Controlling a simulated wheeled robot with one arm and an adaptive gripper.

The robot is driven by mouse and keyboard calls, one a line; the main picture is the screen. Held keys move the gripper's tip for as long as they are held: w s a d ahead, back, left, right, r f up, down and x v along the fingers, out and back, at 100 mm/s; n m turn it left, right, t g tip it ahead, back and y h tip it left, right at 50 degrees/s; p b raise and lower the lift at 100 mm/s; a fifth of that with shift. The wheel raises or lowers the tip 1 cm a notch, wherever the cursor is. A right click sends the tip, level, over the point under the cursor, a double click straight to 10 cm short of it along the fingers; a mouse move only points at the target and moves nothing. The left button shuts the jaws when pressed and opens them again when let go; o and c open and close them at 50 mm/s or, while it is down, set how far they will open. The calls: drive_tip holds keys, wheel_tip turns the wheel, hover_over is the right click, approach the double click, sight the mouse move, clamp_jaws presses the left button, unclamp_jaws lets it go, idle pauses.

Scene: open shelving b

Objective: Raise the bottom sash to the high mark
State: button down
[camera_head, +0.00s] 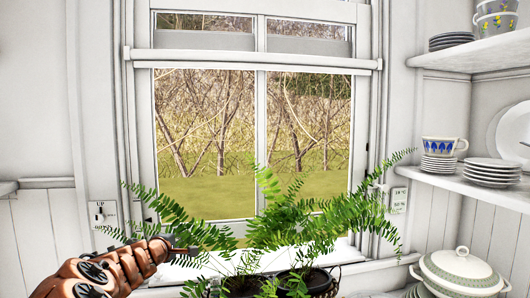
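The white window's bottom sash (255,150) has two tall panes, with trees and grass showing through them. A white horizontal rail (250,60) crosses above it. The sash's lower edge is partly hidden by green ferns (285,215). My gripper (182,247) is at the lower left, in front of the window's lower part and beside the fern fronds. Its fingertips are small, dark and partly covered by leaves, so I cannot tell whether they are open or touch the sash. I cannot make out a high mark on the frame.
The potted ferns stand in front of the sill (345,250). Small wall plates sit left (102,213) and right (398,200) of the window. On the right, shelves (485,185) hold plates and cups, with a lidded tureen (460,272) below.

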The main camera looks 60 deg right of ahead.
wheel_tip(320, 180, up, 8)
drive_tip(key=p, duration=0.4)
drive_tip(key=shift+f, duration=0.25)
drive_tip(key=c, duration=1.2)
unclamp_jaws()
drive_tip(key=shift+f, duration=0.2)
drive_tip(key=v, duration=1.2)
drive_tip(key=shift+s, duration=0.1)
